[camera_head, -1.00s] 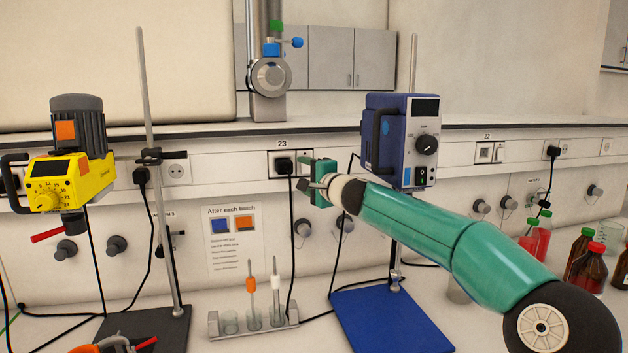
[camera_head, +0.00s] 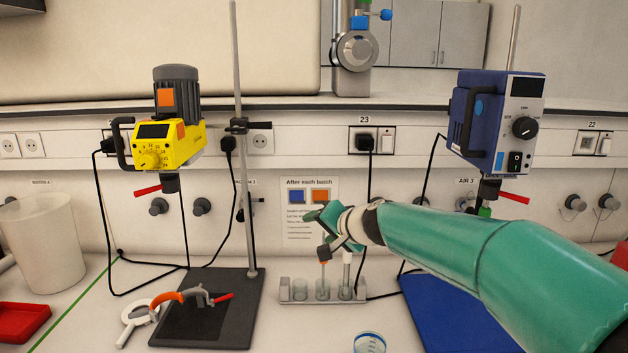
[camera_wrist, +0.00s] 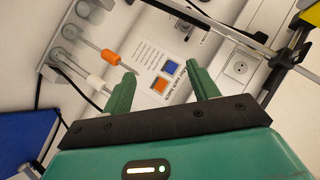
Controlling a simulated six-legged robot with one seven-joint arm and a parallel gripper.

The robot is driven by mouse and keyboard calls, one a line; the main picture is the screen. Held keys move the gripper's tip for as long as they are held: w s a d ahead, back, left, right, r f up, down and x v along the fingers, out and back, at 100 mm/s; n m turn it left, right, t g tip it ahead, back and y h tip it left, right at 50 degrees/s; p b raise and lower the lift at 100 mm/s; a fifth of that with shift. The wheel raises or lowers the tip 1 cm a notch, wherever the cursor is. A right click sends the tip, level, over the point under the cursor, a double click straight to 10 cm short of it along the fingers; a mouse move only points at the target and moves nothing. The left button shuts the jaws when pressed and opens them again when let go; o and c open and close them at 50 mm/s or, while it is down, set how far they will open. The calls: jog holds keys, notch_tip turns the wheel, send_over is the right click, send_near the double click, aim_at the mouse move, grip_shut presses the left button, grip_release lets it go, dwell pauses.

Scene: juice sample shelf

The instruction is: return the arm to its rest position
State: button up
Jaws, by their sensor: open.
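My gripper (camera_head: 335,222) is at the end of my green arm, which reaches in from the lower right in the head view. It hangs in front of the wall notice and above the small tube rack (camera_head: 322,299). In the wrist view my gripper (camera_wrist: 163,88) has its two green fingers well apart, with nothing between them. The notice (camera_wrist: 165,68) shows beyond the fingers. An orange-collared probe (camera_wrist: 110,57) and a white-collared one (camera_wrist: 88,78) show left of the fingers. Whether the gripper touches the probe tops cannot be told from the head view.
A yellow stirrer motor (camera_head: 170,145) is on a stand whose dark base (camera_head: 225,320) carries an orange-handled clamp (camera_head: 178,300). A blue stirrer (camera_head: 497,120) hangs above a blue base (camera_head: 440,310), partly behind my arm. A white bucket (camera_head: 42,245) and red tray (camera_head: 20,322) are left.

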jog(key=s+f+n+g+h, duration=0.25)
jog(key=s+f, duration=0.25)
jog(key=s, duration=0.6)
jog(key=s+d+f+n+g+h, duration=0.1)
jog(key=s+d, duration=0.5)
jog(key=s, duration=0.6)
jog(key=s+d+f+n+g+h, duration=0.1)
jog(key=s+d+f+h, duration=0.2)
jog(key=s, duration=1)
jog(key=d, duration=0.3)
jog(key=shift+d, duration=0.4)
jog(key=shift+w+g, duration=0.1)
jog(key=shift+g, duration=0.15)
